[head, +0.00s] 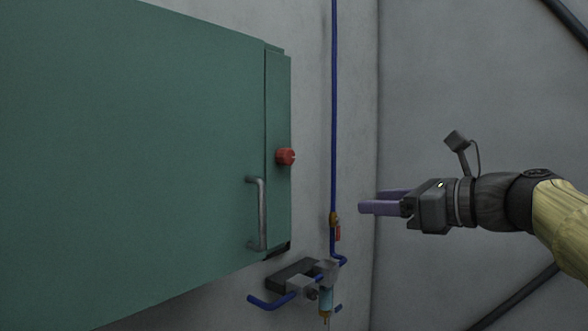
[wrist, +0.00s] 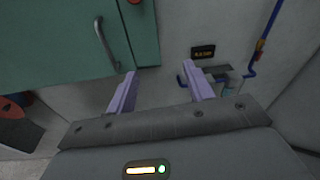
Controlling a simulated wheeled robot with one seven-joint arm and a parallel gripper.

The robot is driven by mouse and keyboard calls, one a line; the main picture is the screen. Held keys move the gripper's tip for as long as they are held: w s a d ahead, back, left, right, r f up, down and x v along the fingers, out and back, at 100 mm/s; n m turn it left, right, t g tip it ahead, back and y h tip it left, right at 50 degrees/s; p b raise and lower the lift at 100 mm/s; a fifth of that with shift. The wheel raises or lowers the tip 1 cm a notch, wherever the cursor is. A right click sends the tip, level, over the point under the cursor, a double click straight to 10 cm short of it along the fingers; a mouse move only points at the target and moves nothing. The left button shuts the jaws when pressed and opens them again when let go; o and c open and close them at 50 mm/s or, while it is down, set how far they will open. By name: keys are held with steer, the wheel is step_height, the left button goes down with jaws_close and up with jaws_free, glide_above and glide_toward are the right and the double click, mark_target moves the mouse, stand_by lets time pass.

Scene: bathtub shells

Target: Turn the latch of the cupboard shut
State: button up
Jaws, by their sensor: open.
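The green cupboard (head: 140,150) hangs on the grey wall at the left of the head view, its door looking closed or nearly so. It also shows at the top left of the wrist view (wrist: 50,45). The red latch knob (head: 285,157) sits on the narrow right strip of the cupboard, above the grey bar handle (head: 258,214). In the wrist view the handle (wrist: 106,45) shows, and the latch (wrist: 134,2) is cut off by the top edge. My gripper (head: 368,202) is open and empty, with purple fingers, right of the cupboard and apart from it.
A blue pipe (head: 334,100) with a small valve (head: 334,219) runs down the wall between the cupboard and my gripper. Blue and grey fittings (head: 312,279) stick out below the cupboard. A red object (wrist: 14,107) lies at the left in the wrist view.

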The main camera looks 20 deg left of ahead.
mark_target(291, 157)
step_height(291, 157, up, 6)
steer(key=s+y, duration=0.2)
steer(key=shift+a+r+g, duration=0.25)
steer(key=shift+a+g, duration=0.05)
steer(key=shift+a, duration=0.1)
steer(key=shift+s, duration=0.1)
steer(key=p+x, duration=0.7)
steer(key=x, duration=0.9)
steer(key=shift+a+r, duration=0.1)
steer(key=shift+r, duration=0.05)
steer(key=shift+w+a+p, duration=0.3)
steer(key=shift+a+p, duration=0.1)
steer(key=shift+a, duration=0.15)
steer(key=c, duration=1)
